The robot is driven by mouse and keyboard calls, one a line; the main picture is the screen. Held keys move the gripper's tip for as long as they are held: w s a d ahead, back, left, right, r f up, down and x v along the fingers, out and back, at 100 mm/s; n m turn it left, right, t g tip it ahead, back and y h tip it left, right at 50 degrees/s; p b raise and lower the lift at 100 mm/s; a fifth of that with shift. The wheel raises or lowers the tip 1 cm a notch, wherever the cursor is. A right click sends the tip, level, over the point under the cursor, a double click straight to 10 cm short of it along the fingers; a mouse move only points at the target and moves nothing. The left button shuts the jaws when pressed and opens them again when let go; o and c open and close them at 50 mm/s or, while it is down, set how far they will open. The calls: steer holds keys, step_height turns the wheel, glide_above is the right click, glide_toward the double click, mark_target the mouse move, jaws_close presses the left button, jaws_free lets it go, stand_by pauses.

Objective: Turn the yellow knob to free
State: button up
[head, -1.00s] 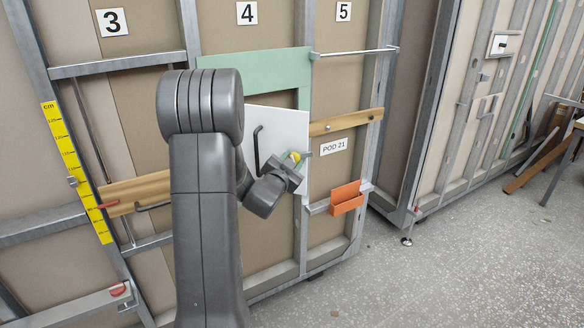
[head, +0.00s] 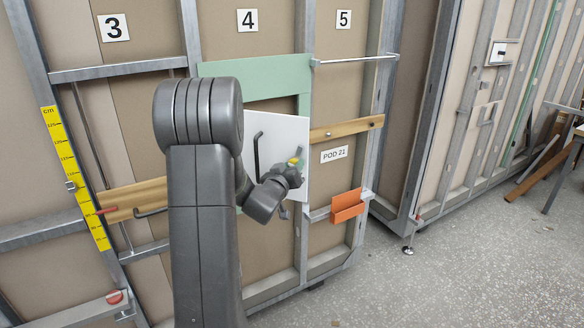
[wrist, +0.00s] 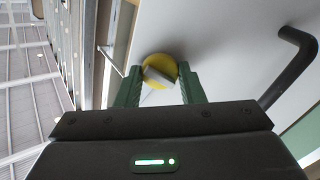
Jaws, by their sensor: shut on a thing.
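The yellow knob (wrist: 160,69) is round with a pale raised grip across its middle, set on a white door panel (head: 287,130). In the wrist view the two green fingers of my gripper (wrist: 159,80) stand on either side of the pale grip, shut on it. The grip looks tilted in that view. In the head view my gripper (head: 296,161) is at the right part of the white panel, and only a little yellow of the knob shows. Any marks around the knob are hidden or too small to read.
A black bar handle (head: 257,155) stands out from the white panel left of the knob; it also shows in the wrist view (wrist: 290,68). An orange bin (head: 347,206) hangs at lower right. A wooden rail (head: 347,128) runs right of the panel. Open floor lies right.

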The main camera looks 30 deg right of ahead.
steer(key=shift+n, duration=1.6)
steer(key=shift+p, duration=0.3)
steer(key=o, duration=1)
steer(key=b+v, duration=0.2)
steer(key=v, duration=1.1)
steer(key=shift+s+a+b, duration=0.3)
